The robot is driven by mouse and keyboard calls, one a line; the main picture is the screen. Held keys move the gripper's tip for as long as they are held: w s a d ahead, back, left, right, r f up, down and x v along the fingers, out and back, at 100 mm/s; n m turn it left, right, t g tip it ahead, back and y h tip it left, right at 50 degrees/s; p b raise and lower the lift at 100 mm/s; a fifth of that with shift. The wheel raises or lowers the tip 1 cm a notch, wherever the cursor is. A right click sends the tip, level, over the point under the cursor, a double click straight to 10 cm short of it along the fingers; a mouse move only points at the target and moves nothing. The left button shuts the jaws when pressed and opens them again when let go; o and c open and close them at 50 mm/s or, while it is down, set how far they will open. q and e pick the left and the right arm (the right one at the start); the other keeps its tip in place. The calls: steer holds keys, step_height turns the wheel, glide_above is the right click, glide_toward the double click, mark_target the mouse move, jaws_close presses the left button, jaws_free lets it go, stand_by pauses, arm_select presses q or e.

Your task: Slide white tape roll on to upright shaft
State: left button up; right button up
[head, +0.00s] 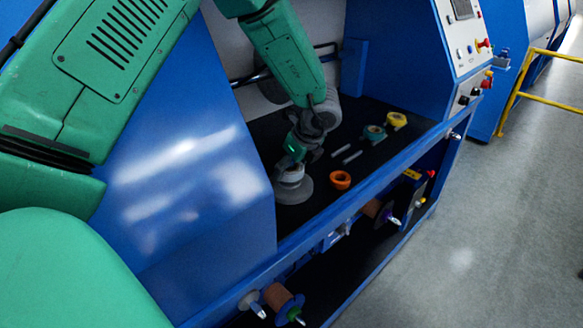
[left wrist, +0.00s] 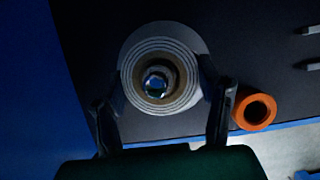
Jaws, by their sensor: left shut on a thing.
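The white tape roll (head: 290,174) sits between the fingers of my left gripper (head: 291,164), just above or on a wide grey disc (head: 294,191). In the left wrist view the white roll (left wrist: 134,80) shows face-on with a brown core, a finger on each side. The tip of the upright shaft (left wrist: 156,84) shows inside the roll's hole, slightly below its middle. The pale disc (left wrist: 193,40) shows behind the roll. How far down the shaft the roll is, I cannot tell. My right gripper is in neither view.
An orange ring (head: 340,180) lies right of the disc. Two grey pegs (head: 346,153), a greenish roll (head: 374,133) and a yellow roll (head: 396,120) are farther right on the black surface. A blue panel (head: 200,180) stands close on the left; a blue rail (head: 360,190) runs along the front.

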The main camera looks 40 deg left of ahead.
arm_select(q)
steer(key=shift+f, duration=0.15)
steer(key=shift+f+b, duration=0.7)
steer(key=shift+f, duration=0.05)
stand_by(0.3)
steer(key=o, duration=1.4)
steer(key=shift+f, duration=0.1)
